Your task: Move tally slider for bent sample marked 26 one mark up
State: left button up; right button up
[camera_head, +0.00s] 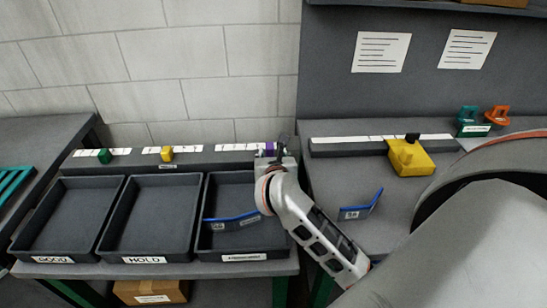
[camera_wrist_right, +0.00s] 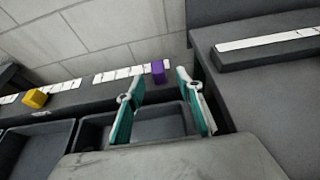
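The purple tally slider (camera_head: 270,149) sits on its white marked strip (camera_head: 238,147) at the strip's right end, behind the third tray. My right gripper (camera_head: 283,148) is beside it, partly covering it in the head view. In the right wrist view the gripper (camera_wrist_right: 160,84) is open, its teal fingers apart, with the purple slider (camera_wrist_right: 158,70) beyond and between the tips; contact is not visible. A blue bent sample (camera_head: 231,217) lies in the third tray (camera_head: 215,256). Another blue bent sample (camera_head: 361,208) stands on the right bench. Their small label numbers are unclear to me.
The GOOD tray (camera_head: 53,259) and HOLD tray (camera_head: 144,259) are empty. A green slider (camera_head: 104,156) and yellow slider (camera_head: 167,154) sit on their own strips. The back wall is close behind.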

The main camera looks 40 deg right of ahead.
jog(key=v, duration=0.3)
jog(key=shift+s, duration=0.2)
dwell(0.4)
